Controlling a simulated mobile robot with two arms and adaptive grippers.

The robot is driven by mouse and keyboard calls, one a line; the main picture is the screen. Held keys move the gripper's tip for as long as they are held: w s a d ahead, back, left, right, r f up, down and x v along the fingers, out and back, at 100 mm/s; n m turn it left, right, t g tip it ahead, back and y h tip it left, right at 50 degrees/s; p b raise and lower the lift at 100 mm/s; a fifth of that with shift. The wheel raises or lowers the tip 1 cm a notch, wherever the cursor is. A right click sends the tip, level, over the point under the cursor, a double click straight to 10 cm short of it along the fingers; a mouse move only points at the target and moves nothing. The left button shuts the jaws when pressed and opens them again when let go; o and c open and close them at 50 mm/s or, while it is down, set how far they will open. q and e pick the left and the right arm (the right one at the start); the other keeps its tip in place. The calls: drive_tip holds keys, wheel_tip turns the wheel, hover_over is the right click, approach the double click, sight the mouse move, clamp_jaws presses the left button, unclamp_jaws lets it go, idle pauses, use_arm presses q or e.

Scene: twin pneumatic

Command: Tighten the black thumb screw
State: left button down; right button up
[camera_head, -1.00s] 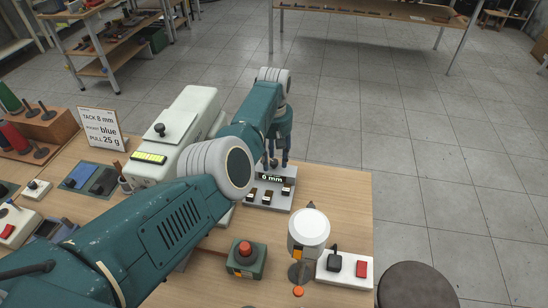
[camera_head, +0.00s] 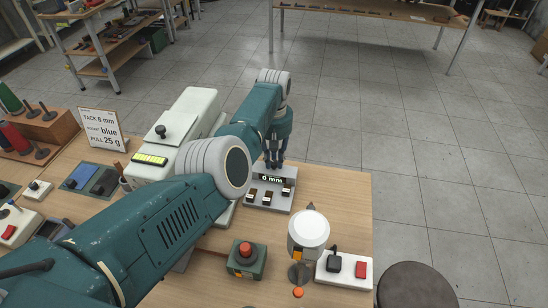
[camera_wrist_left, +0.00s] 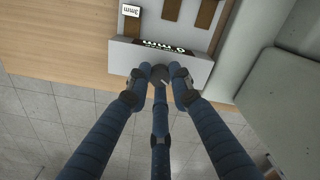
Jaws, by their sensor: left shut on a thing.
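My left gripper (camera_head: 274,161) reaches down behind the grey block (camera_head: 262,206) with the "6 mm" display (camera_head: 271,178). In the left wrist view its dark blue fingers (camera_wrist_left: 160,82) close around a small dark round knob (camera_wrist_left: 158,74), apparently the black thumb screw, at the edge of the block. The gripper is shut on this knob. The fingers partly hide it, and its lower part does not show. In the head view the knob is hidden by the fingers. My right gripper is not in view.
A pale machine (camera_head: 187,133) with a black knob (camera_head: 160,129) stands left of the block. A green box with a red button (camera_head: 246,250), a white round-topped item (camera_head: 310,227) and a white switch plate (camera_head: 345,270) stand nearer. A sign (camera_head: 102,128) stands at left.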

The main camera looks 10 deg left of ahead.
sight(274, 163)
use_arm(q)
drive_tip(key=m+p, duration=0.1)
drive_tip(key=m, duration=0.4)
drive_tip(key=shift+r, duration=0.1)
drive_tip(key=m, duration=0.6)
drive_tip(key=shift+m, duration=0.4)
drive_tip(key=c, duration=1.5)
unclamp_jaws()
drive_tip(key=shift+c, duration=0.2)
wheel_tip(274, 163, up, 12)
